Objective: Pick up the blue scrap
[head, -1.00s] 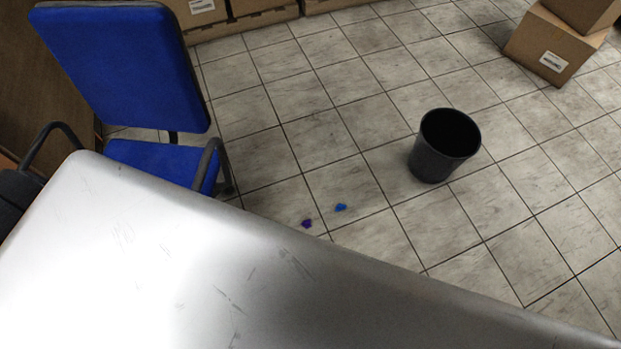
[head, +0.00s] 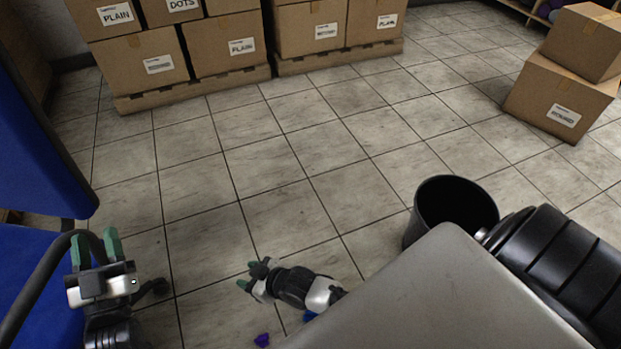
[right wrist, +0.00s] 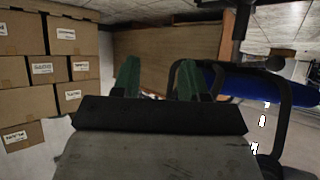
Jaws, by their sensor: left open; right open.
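The blue scrap (head: 310,316) lies on the floor near the desk edge, mostly hidden behind my right forearm. A purple scrap (head: 262,340) lies on the floor to its left, near the bottom of the head view. My right gripper (head: 248,275) is open and empty, up and left of the blue scrap, pointing left. In the right wrist view its green fingers (right wrist: 158,76) are apart with nothing between them, and no scrap shows. My left gripper (head: 97,246) is open and empty at the far left, in front of the blue chair.
The grey desk (head: 420,300) fills the bottom right, beside my right arm. A black bin (head: 423,215) stands behind its corner. The blue chair (head: 35,150) is at the left. Cardboard boxes (head: 228,50) line the back, others (head: 560,95) the right. The middle floor is clear.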

